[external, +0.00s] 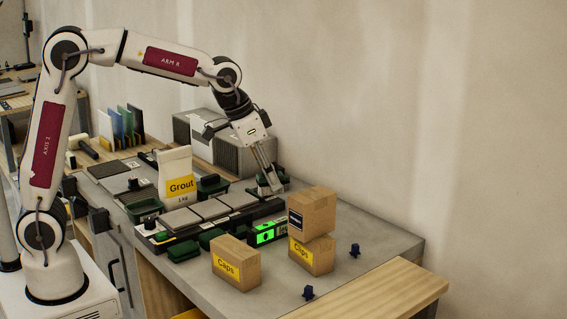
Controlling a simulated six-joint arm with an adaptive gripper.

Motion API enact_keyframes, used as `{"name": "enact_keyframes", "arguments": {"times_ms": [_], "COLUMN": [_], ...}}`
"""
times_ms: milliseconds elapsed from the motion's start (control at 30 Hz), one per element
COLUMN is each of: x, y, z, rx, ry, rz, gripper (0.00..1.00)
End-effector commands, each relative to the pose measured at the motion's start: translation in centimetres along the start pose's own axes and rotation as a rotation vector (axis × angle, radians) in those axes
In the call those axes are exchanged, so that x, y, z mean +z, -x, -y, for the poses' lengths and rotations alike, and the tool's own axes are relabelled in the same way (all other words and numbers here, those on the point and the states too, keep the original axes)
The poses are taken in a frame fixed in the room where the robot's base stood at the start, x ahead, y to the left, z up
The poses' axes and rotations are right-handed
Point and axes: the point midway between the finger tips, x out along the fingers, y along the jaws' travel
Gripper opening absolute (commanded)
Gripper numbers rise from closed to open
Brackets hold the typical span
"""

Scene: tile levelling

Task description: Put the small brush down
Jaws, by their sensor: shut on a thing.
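My gripper (269,188) reaches down at the right end of the row of grey tiles (211,209). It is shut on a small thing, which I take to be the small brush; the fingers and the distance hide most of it. The fingertips are at a dark green tray (284,181), low over the bench. I cannot tell whether the brush touches the tray or the bench.
A cardboard box (312,210) sits on the Clips box (311,257), close to the gripper's right. The Caps box (236,264) stands in front. A Grout bag (176,175) stands behind the tiles. Grey blocks (247,157) stand behind. The bench's right side (385,236) is mostly clear.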

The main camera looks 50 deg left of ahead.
Motion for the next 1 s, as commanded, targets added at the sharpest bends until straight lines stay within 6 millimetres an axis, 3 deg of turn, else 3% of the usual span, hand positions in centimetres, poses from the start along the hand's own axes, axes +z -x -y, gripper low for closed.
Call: {"name": "enact_keyframes", "arguments": {"times_ms": [333,1000], "x": [0.8,4.8], "y": [-1.8,-11.5], "z": [0.0,0.0], "rx": [0.000,0.000], "ry": [0.001,0.001], "rz": [0.002,0.002], "gripper": [0.00,0.00]}}
